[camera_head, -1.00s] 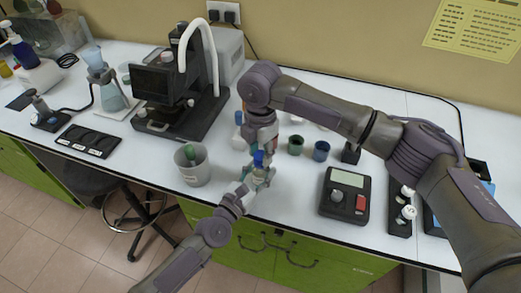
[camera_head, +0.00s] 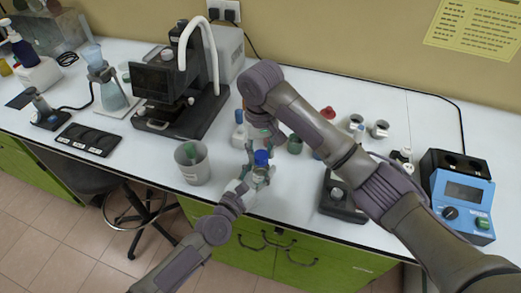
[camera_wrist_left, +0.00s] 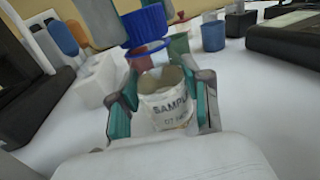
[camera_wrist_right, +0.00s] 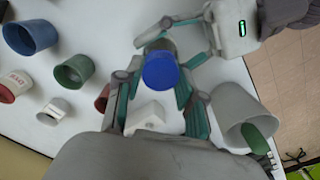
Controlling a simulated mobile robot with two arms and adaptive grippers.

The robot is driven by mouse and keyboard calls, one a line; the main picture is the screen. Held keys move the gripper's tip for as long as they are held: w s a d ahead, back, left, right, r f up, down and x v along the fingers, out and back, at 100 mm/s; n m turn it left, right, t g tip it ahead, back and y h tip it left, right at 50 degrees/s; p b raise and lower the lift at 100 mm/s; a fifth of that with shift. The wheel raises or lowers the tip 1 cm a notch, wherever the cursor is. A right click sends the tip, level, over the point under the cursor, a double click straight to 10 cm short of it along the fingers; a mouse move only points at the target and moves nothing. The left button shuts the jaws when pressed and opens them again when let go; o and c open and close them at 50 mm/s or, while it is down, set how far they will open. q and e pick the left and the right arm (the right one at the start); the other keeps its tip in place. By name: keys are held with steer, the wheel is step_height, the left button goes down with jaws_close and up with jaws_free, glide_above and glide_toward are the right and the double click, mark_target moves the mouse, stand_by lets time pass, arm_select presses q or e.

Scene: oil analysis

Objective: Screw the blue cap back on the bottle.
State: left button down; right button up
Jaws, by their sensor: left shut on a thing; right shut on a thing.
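The bottle (camera_wrist_left: 168,108), clear with a white "SAMPLE" label, stands upright between the fingers of my left gripper (camera_wrist_left: 163,112), which is shut on it. Its open mouth shows in the left wrist view. The blue cap (camera_wrist_left: 146,26) is above the mouth, apart from it and slightly to the left there. My right gripper (camera_wrist_right: 155,92) is shut on the cap, which shows between its fingers in the right wrist view (camera_wrist_right: 160,71). In the head view the cap (camera_head: 261,157) is just above the bottle (camera_head: 261,174), near the table's front edge.
A grey beaker (camera_head: 192,164) with a green item inside stands left of the bottle. Several coloured cups, such as a green one (camera_wrist_right: 75,71) and a blue one (camera_wrist_right: 30,34), stand close by. A scale (camera_head: 340,200) and a blue device (camera_head: 463,205) are to the right.

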steer(key=m, duration=1.4)
steer(key=shift+d, duration=0.1)
steer(key=m, duration=1.4)
steer(key=shift+s, duration=0.1)
steer(key=o, duration=0.7)
steer(key=shift+o, duration=0.2)
steer(key=shift+c, duration=0.4)
